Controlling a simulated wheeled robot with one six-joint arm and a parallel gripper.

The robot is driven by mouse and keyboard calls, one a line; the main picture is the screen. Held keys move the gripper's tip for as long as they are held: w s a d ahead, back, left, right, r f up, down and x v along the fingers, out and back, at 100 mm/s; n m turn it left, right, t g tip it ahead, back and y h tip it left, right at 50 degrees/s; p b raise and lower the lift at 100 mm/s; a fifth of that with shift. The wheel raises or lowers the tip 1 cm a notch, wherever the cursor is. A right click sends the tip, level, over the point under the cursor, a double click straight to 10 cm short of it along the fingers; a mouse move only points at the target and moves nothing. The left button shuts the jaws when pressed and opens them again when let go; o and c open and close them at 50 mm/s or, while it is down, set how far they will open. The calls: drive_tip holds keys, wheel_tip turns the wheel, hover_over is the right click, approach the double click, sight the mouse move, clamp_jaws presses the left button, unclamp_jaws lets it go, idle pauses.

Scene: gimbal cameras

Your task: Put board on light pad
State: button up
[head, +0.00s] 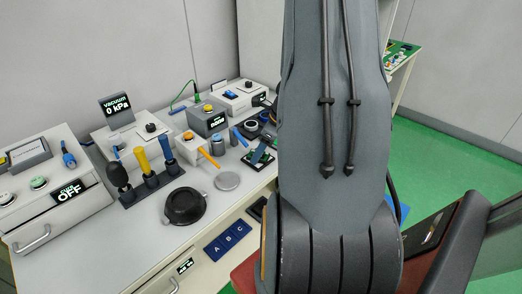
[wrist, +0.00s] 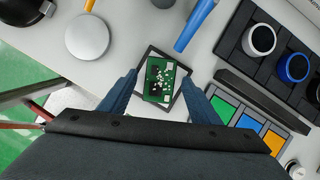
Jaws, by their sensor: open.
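A green circuit board (wrist: 157,88) with pale and dark parts lies within a dark-rimmed frame or pad with a pale inside (wrist: 174,112) in the wrist view. The board also shows in the head view (head: 262,154), beside my arm. My gripper (wrist: 160,76) is open, with one blue-grey finger on each side of the board. Contact between fingers and board cannot be told. The gripper is hidden behind my arm in the head view. I cannot tell which surface is the light pad; a round grey disc (head: 227,181) lies left of the board.
A blue-handled tool (wrist: 195,24) lies close to the frame. A black tray with round cups (wrist: 261,40) and a tray of coloured tiles (wrist: 247,122) are to the right. A black round dish (head: 184,206) and a tool rack (head: 151,184) stand left in the head view.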

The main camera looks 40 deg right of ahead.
drive_tip(key=v, duration=1.2)
drive_tip(key=s+a+r+n+g+h, duration=0.1)
drive_tip(key=s+a+n, duration=0.1)
drive_tip(key=a+n, duration=1.3)
drive_tip(key=s+a+n+g+h, duration=0.1)
drive_tip(key=s+a+n, duration=0.1)
drive_tip(key=a+n, duration=1.3)
drive_tip(key=shift+s+a+r+n+g, duration=0.2)
drive_tip(key=shift+a+r+n+g, duration=0.1)
drive_tip(key=shift+a+r+g, duration=0.1)
